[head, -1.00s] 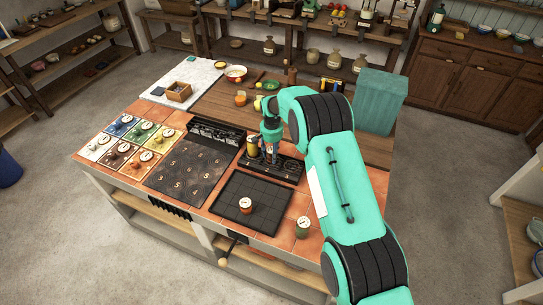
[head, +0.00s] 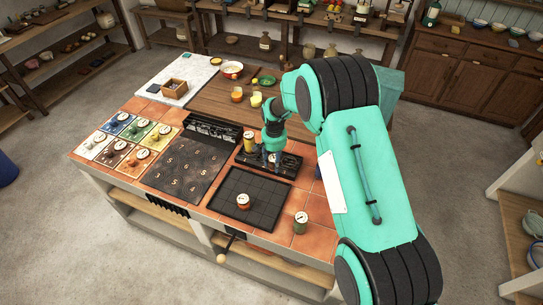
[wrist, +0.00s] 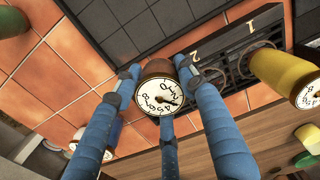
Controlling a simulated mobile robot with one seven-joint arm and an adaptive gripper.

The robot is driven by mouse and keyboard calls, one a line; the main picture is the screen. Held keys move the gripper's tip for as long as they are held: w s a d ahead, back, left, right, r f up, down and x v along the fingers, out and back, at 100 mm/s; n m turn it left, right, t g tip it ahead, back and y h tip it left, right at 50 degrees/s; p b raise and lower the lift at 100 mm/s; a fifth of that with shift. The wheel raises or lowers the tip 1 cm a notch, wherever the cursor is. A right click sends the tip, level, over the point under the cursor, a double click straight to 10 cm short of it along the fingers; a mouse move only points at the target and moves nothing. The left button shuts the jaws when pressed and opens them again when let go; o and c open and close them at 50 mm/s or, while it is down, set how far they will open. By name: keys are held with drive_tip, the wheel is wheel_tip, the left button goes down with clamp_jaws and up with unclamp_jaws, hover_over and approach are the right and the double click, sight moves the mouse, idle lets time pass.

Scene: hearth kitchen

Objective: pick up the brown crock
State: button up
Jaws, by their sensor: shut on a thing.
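The brown crock (wrist: 157,68) shows in the wrist view between the blue fingers of my gripper (wrist: 158,88), its white numbered dial facing the camera. My gripper is shut on it. In the head view my gripper (head: 272,152) is low over the black numbered rack (head: 290,163), and its fingers hide the crock. In the wrist view the crock is close beside the rack's end marked 2, over orange tiles. I cannot tell whether its base touches anything.
A yellow crock (head: 249,142) stands at the rack's left end. The wooden top (head: 215,95) behind has some bare room.

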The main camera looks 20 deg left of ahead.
drive_tip(key=shift+s+d+r, duration=0.15)
drive_tip(key=shift+s+d, duration=0.65)
drive_tip(key=shift+s, duration=0.3)
drive_tip(key=shift+s+d+r, duration=0.1)
drive_tip(key=shift+s+d, duration=0.65)
drive_tip(key=shift+s, duration=0.35)
drive_tip(key=shift+d, duration=0.15)
